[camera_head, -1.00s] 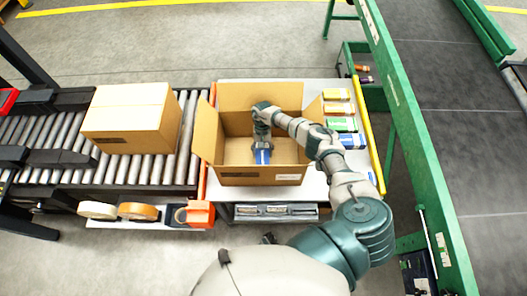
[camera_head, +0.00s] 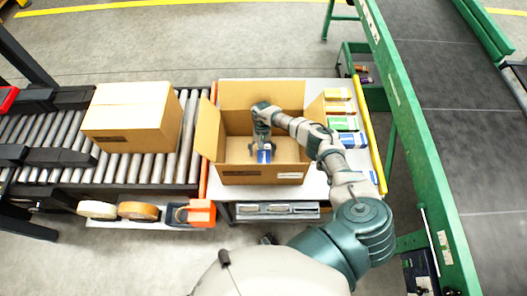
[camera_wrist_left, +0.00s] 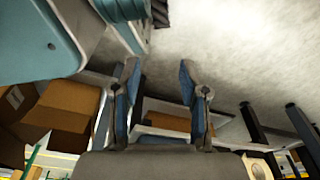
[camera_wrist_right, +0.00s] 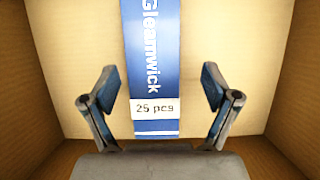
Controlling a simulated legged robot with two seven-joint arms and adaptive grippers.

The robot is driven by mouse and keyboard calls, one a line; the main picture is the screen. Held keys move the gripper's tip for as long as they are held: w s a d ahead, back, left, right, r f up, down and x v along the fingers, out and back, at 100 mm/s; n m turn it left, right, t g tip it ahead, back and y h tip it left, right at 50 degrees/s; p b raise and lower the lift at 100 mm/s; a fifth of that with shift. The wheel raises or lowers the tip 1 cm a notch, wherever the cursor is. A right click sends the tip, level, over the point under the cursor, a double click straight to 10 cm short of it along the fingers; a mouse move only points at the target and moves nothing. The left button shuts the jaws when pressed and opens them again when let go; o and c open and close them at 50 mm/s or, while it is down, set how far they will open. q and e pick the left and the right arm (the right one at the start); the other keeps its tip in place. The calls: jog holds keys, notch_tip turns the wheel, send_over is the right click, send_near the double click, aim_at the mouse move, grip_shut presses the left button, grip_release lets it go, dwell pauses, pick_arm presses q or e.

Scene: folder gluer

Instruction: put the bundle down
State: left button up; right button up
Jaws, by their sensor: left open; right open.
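The blue bundle (camera_wrist_right: 155,65), marked "Gleamwick" and "25 pcs", lies on the floor of the open carton (camera_head: 262,177). In the head view the bundle (camera_head: 264,156) is partly hidden by my right gripper. My right gripper (camera_head: 262,150) is inside the carton above the bundle. In the right wrist view its two fingers (camera_wrist_right: 160,90) are spread wide, one on each side of the bundle and apart from it. My left gripper (camera_wrist_left: 158,85) is open and empty in the left wrist view; it does not show in the head view.
Several coloured bundles (camera_head: 342,123) lie in a row on the table right of the carton. A closed carton (camera_head: 130,118) stands on the roller conveyor (camera_head: 185,135) at left. Tape rolls (camera_head: 138,210) sit at the front left. A green-framed machine (camera_head: 405,110) stands at right.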

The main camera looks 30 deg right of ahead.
jog(key=shift+a+r, duration=0.1)
jog(key=shift+a, duration=0.15)
jog(key=shift+d+r+p, duration=0.25)
jog(key=shift+r+p, duration=0.35)
jog(key=shift+p, duration=0.2)
jog(key=shift+w+d+r, duration=0.3)
jog(key=shift+d+r, duration=0.05)
jog(key=shift+r, duration=0.3)
pick_arm(q)
jog(key=shift+s+a+f+b, duration=0.5)
jog(key=shift+s+a+f, duration=0.05)
jog(key=shift+s+a, duration=0.25)
pick_arm(e)
jog(key=v, duration=1)
jog(key=shift+a+r, duration=0.2)
pick_arm(q)
jog(key=shift+d, duration=0.2)
pick_arm(e)
jog(key=shift+d+f, duration=0.1)
jog(key=shift+d, duration=0.15)
pick_arm(q)
jog(key=shift+w+r, duration=0.1)
jog(key=shift+w, duration=0.05)
pick_arm(e)
jog(key=shift+a, duration=0.1)
